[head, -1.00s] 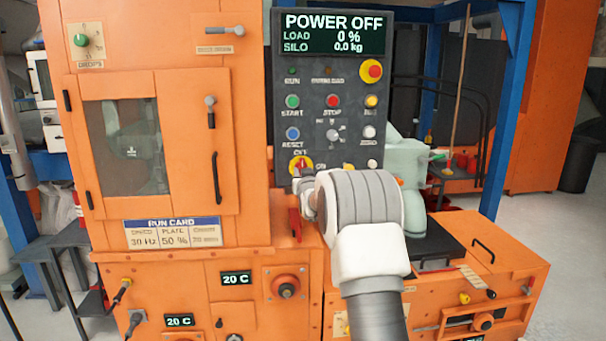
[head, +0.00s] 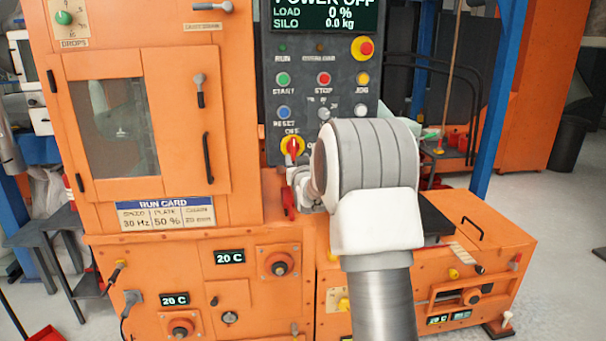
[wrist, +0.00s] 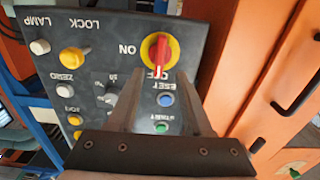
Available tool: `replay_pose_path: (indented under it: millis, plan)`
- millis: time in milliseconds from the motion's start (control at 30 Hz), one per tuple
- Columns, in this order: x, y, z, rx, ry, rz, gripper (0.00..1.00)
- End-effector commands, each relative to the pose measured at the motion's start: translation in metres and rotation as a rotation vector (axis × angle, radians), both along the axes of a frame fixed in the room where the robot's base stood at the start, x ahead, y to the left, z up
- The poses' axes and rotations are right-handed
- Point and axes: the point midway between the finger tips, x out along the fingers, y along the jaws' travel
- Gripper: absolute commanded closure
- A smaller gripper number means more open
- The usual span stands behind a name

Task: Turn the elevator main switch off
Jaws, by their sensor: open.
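The main switch (head: 292,148) is a red knob on a round yellow plate, low on the dark control panel. In the wrist view, which is upside down, the switch (wrist: 158,52) has its white pointer toward OFF, with ON to its side. The panel display (head: 318,14) reads POWER OFF. My gripper (wrist: 158,100) is open and empty in the wrist view. Its two grey fingers reach over the panel near the reset and start buttons, short of the switch in the picture. In the head view my wrist hides most of the gripper and the panel's lower right.
The green start (head: 284,79), red stop (head: 324,79) and blue reset (head: 284,112) buttons sit above the switch. A red and yellow emergency button (head: 364,48) is at upper right. The orange cabinet with a black door handle (head: 208,157) stands left.

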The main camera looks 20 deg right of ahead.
Motion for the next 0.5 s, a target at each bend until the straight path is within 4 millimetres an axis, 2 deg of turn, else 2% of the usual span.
replay_pose_path:
  millis: [300, 500]
  plan:
    - [-0.052, 0.015, 0.001, 0.0, 0.0, 0.0, 0.5]
    - [-0.081, 0.023, 0.001, 0.0, 0.0, 0.0, 0.5]
